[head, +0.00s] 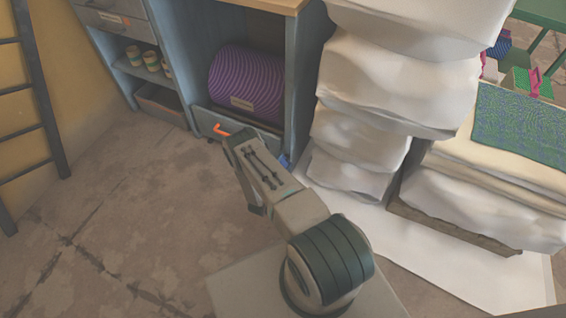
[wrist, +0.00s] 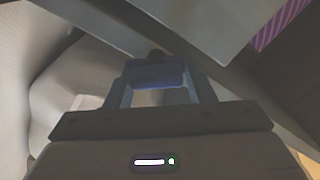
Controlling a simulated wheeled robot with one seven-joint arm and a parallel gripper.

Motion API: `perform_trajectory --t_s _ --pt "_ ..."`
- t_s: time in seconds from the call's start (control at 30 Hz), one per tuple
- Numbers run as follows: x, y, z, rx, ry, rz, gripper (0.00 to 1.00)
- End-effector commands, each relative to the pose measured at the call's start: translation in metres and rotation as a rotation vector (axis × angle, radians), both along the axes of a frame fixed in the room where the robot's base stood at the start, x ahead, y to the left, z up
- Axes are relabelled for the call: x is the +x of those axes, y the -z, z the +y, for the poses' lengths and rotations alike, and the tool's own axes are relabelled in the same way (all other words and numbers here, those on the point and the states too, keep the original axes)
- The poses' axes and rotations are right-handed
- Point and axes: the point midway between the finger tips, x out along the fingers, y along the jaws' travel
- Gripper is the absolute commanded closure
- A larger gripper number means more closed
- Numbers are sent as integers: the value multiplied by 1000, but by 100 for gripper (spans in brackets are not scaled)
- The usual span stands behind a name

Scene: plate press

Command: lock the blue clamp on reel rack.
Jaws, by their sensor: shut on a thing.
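The reel rack (head: 297,85) is a grey-blue cabinet bay at the top middle of the head view, with a purple ribbed reel (head: 246,82) inside. A small blue part (head: 284,161) shows beside my arm at the rack's lower right; it looks like the blue clamp. In the wrist view, my gripper (wrist: 158,80) has its two fingers on either side of the blue clamp's bar (wrist: 155,74) and is shut on it. The rest of the clamp is hidden. In the head view, my arm hides the gripper. I cannot tell whether the clamp is locked.
An orange handle (head: 223,130) shows at the rack's lower left, close to my arm. Tall white wrapped stacks (head: 365,100) stand close to the right of the rack. Shelves with several cups (head: 152,62) are at the left. The floor (head: 110,220) at left is clear.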

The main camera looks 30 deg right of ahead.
Motion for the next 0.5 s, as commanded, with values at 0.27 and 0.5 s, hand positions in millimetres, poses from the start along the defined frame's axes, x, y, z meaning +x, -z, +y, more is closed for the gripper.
perform_trajectory --t_s 0.27,0.5 --pt "-9 8 -3 167 14 -187 74" --pt "-9 9 -2 289 12 -342 74"
